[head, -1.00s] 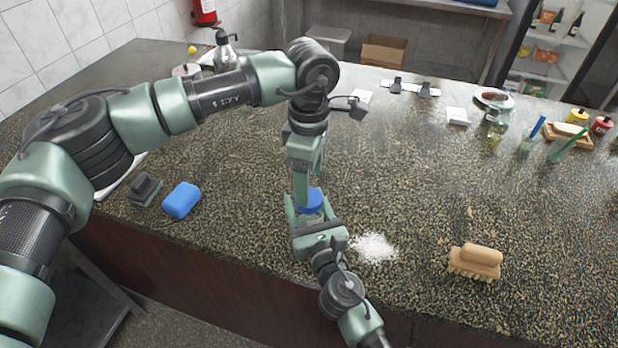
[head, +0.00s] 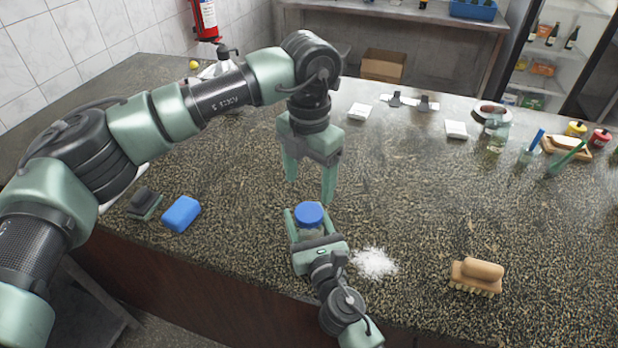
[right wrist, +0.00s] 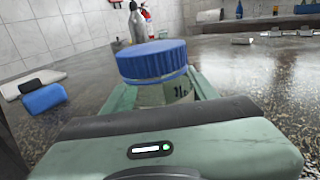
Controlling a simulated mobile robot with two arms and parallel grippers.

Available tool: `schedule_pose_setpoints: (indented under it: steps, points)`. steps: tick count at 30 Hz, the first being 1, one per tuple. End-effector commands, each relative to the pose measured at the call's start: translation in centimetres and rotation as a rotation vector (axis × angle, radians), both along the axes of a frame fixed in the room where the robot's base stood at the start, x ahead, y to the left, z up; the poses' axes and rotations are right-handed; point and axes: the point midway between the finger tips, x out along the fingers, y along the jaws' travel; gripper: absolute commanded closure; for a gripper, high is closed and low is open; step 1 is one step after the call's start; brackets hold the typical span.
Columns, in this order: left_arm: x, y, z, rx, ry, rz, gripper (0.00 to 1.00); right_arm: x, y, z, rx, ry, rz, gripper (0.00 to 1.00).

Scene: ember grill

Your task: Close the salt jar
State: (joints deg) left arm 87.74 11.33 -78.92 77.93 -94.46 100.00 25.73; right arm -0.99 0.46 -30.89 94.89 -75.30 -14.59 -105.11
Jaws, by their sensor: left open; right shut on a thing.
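The salt jar (head: 309,231) stands upright at the counter's front edge area, with its blue lid (head: 309,214) on top. In the right wrist view the jar's glass body (right wrist: 165,92) carries a dark-lettered label, and the ribbed blue lid (right wrist: 152,62) looks level on it. My right gripper (head: 309,228) is shut around the jar's body from the front. My left gripper (head: 310,190) is open and empty, pointing down above and just behind the lid, apart from it. The lower jar is hidden by my right gripper.
Spilled white salt (head: 374,262) lies right of the jar. A wooden brush (head: 477,275) is further right. A blue sponge (head: 181,213) and a dark scouring block (head: 145,202) lie to the left. The counter's middle is clear.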

Motion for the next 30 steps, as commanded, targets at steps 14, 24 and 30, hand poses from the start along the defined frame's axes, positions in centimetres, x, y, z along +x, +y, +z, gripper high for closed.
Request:
schedule_pose_setpoints:
  steps: [14, 24, 30]
  points:
    - [-0.1, 0.0, -3.5, 0.001, 0.003, -0.004, 0.3, 0.0, 0.0, 0.0, 0.0, 0.001, 0.0, 1.0]
    - [0.0, 0.0, -7.6, 0.0, 0.001, -0.004, 0.3, 0.0, 0.0, 0.0, 0.0, 0.001, 0.0, 1.0]
    - [0.0, 0.0, -8.1, -0.001, -0.001, -0.004, 0.3, 0.0, 0.0, 0.0, 0.0, 0.001, 0.0, 1.0]
